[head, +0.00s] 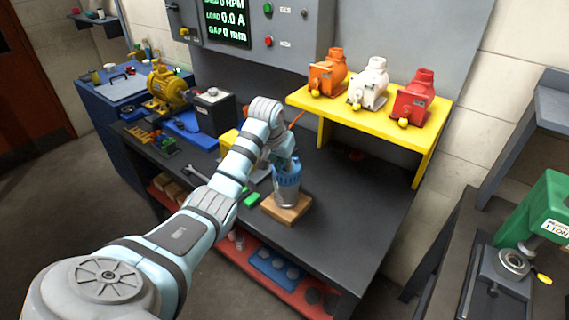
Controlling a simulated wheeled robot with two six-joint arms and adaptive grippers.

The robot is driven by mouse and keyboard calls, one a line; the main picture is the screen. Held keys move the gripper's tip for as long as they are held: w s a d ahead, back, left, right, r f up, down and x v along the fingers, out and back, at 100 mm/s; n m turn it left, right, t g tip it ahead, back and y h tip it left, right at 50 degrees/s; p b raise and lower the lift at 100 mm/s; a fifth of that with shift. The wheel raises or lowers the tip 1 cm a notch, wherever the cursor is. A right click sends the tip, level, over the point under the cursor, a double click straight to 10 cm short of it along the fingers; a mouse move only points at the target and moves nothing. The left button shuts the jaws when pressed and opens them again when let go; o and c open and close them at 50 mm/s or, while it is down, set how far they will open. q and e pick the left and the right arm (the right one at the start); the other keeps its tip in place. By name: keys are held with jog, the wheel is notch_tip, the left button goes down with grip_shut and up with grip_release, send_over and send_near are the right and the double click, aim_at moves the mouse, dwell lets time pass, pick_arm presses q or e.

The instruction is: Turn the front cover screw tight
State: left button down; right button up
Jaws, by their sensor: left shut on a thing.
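A grey motor body (287,190) with a blue upper part stands upright on a wooden block (286,208) on the dark bench. My left arm reaches in from the left, and my left gripper (284,157) is at the top of the motor. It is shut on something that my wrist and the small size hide. A thin orange rod (297,119) shows just behind my wrist; I cannot tell whether it is in the gripper. The front cover screw cannot be made out. My right gripper is not in view.
A yellow shelf (295,99) with orange, white and red motors stands at the back right. A yellow motor (166,86), a wrench (195,174) and a green block (251,200) are left of the wooden block. The bench right of the block is clear. A green press (541,215) stands far right.

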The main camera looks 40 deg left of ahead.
pick_arm(q)
jog(key=m, duration=0.1)
jog(key=m+h, duration=0.1)
jog(key=m, duration=0.1)
jog(key=m+h, duration=0.1)
jog(key=m, duration=0.1)
jog(key=shift+a, duration=0.3)
jog(key=m+h, duration=0.1)
jog(key=m, duration=0.2)
jog(key=shift+w+a, duration=0.1)
jog(key=shift+w, duration=0.05)
jog(key=shift+a+m+g+h+b, duration=0.1)
jog(key=shift+m+g+h+b, duration=0.5)
jog(key=shift+m+b, duration=1)
jog(key=shift+m, duration=0.3)
jog(key=c, duration=1.6)
grip_release()
jog(key=shift+r, duration=0.1)
jog(key=v, duration=1.2)
